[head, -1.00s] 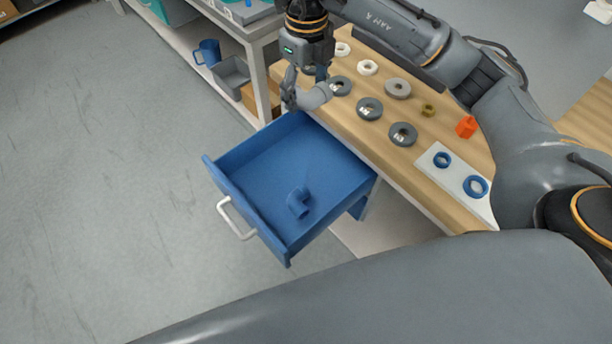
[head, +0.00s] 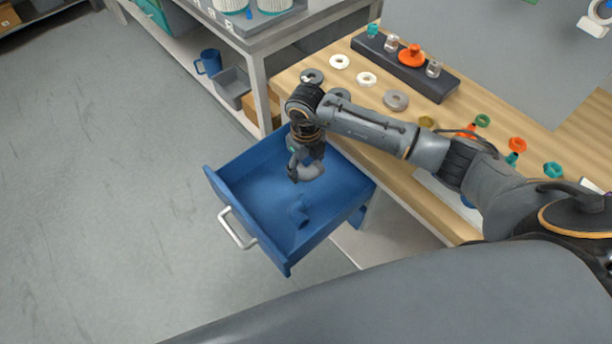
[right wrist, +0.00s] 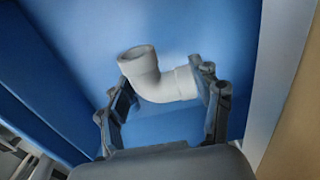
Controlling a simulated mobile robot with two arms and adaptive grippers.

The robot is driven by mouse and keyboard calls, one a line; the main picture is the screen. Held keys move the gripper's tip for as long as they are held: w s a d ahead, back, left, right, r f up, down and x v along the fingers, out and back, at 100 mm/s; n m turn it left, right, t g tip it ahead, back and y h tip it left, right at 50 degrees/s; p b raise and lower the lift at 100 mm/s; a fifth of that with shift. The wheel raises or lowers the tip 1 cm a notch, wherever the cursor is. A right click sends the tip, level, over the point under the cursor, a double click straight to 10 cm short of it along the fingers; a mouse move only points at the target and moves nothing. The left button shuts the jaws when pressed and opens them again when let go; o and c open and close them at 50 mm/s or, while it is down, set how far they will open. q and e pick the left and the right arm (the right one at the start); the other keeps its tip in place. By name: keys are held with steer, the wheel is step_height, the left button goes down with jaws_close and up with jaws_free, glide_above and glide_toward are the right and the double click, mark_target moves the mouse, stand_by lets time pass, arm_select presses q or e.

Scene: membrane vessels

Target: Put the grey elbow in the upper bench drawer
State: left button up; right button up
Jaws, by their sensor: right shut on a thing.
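The grey elbow (right wrist: 160,80) is held between the two fingers of my right gripper (right wrist: 170,92) in the right wrist view. In the head view the right gripper (head: 303,173) is over the open blue drawer (head: 245,190), and the elbow (head: 312,172) shows beside its fingers. I cannot tell exactly how high it is above the drawer floor. The drawer is pulled out, with a white handle (head: 237,228). My left gripper is not in view.
The wooden bench (head: 345,125) carries several washers, nuts and a dark rack (head: 405,70). A shelf unit (head: 255,45) with a blue mug (head: 208,62) and a grey bin (head: 232,85) stands behind the drawer. The floor to the left is clear.

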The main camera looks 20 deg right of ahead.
steer(key=shift+f, duration=2.95)
steer(key=shift+f, duration=0.1)
steer(key=o, duration=1.1)
steer(key=shift+o, duration=0.2)
step_height(320, 180, up, 8)
steer(key=shift+f, duration=0.1)
steer(key=shift+s, duration=0.15)
